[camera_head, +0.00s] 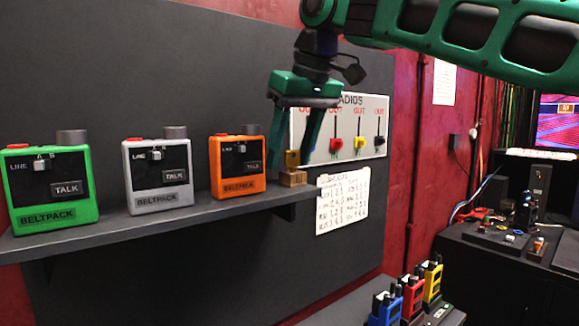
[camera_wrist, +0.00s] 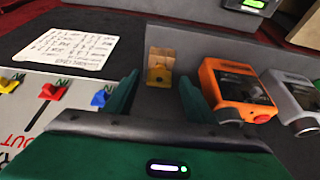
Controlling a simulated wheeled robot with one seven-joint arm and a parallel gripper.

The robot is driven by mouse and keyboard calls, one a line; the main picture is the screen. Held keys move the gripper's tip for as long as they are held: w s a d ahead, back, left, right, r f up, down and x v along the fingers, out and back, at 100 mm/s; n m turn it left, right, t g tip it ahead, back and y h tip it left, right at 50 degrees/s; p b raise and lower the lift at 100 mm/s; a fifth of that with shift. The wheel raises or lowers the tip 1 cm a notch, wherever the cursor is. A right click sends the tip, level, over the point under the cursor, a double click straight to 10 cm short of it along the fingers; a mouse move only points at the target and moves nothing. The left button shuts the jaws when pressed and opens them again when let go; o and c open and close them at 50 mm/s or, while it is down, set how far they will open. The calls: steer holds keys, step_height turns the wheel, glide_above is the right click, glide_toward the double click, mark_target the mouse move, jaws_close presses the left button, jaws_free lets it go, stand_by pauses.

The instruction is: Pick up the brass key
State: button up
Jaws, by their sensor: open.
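The brass key (camera_head: 292,158) shows as a small brass-yellow piece at a small wooden block (camera_head: 292,178) near the right end of the shelf. In the wrist view the brass key (camera_wrist: 159,75) is in front of the wooden block (camera_wrist: 161,57). My gripper (camera_head: 289,162) is open, its green fingers pointing down to either side of the key. In the wrist view, my gripper (camera_wrist: 159,78) has one fingertip left and one right of the key, with gaps visible on both sides. The key's full shape is too small to tell.
An orange beltpack (camera_head: 237,167) stands close left of the fingers on the shelf (camera_head: 150,220), with grey (camera_head: 157,175) and green (camera_head: 50,185) ones further left. Radios (camera_head: 410,290) stand below right.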

steer(key=c, duration=1.1)
steer(key=shift+r, duration=0.1)
